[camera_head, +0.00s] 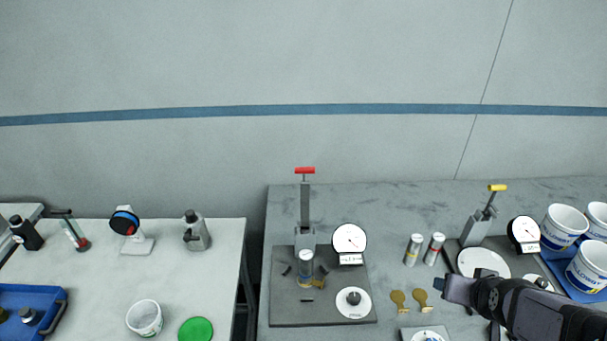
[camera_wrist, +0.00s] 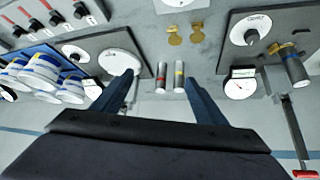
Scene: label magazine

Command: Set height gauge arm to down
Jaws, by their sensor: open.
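Two stands with a post and handle show in the head view; I cannot tell which is the height gauge. The left one has an upright post with a red T-handle (camera_head: 305,170), a round dial (camera_head: 349,239) and a silver can (camera_head: 306,268) at the post's foot. The right one has a tilted post with a yellow handle (camera_head: 497,187) and a dial (camera_head: 525,230) beside a white disc (camera_head: 483,263). My gripper (camera_head: 450,288) is open and empty, in front of the right stand. In the wrist view its fingers (camera_wrist: 158,76) are spread apart, with the red handle (camera_wrist: 305,174) at lower right.
White tubs (camera_head: 563,225) stand in a blue tray at right. The left table (camera_head: 170,275) holds bottles, a cup and a green lid.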

